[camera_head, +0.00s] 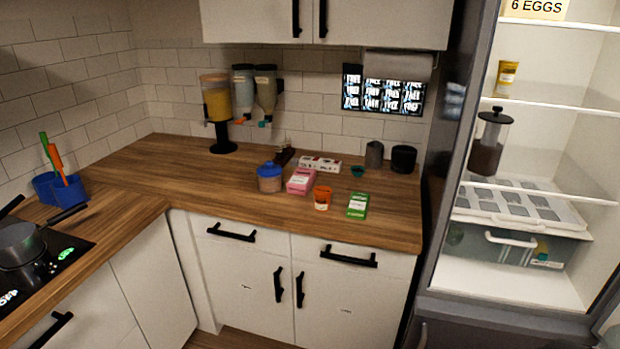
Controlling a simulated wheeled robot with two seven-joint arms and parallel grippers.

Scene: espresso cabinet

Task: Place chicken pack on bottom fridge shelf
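The fridge at the right is open and its lit inside shows. Its bottom surface (490,277) is white, and a clear green-tinted drawer (560,252) with a white handle stands over it. A flat white tray-like pack with grey squares (515,203) lies on the shelf above the drawer. No item is clearly readable as a chicken pack. A pink box (301,181), an orange tub (322,198) and a green pack (357,206) sit on the wooden counter; their labels are too small to read. Neither of my grippers is in view.
A French press (487,143) and a yellow container (506,79) stand on higher fridge shelves. A blue-lidded jar (270,179) and dark canisters (403,159) are on the counter (190,200). A pot (20,244) sits on the hob at left.

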